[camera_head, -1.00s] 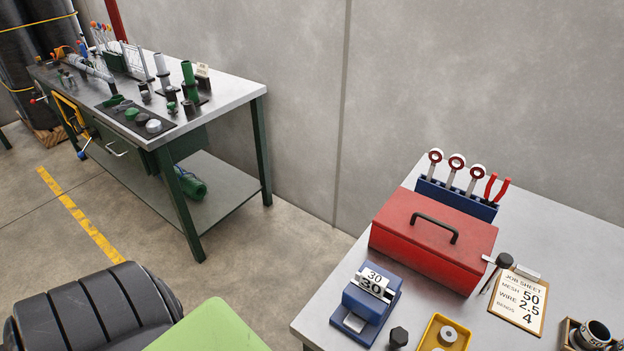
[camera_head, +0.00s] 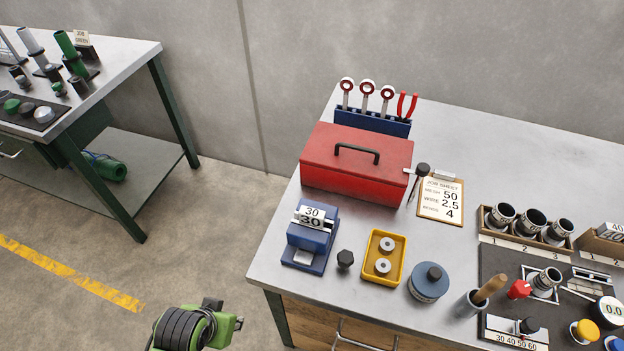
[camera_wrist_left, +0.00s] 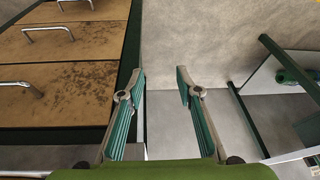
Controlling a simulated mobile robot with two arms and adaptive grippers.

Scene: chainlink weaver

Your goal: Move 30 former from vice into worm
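The 30 former (camera_head: 311,217) is a pale flat piece marked 30, seated in the top of the blue vice (camera_head: 309,252). The vice stands near the front left corner of the grey workbench in the head view. I cannot make out a worm in either view now. My left gripper (camera_wrist_left: 160,76) is open in the left wrist view, with nothing between its fingers. It points down past the drawer fronts towards the floor, away from the former. A green and black part of my arm shows low in the head view. My right gripper is not in view.
A red toolbox (camera_head: 356,165) stands behind the vice. Another bench (camera_head: 128,58) with green and grey parts is at the left. Open floor (camera_head: 200,240) lies between the benches.

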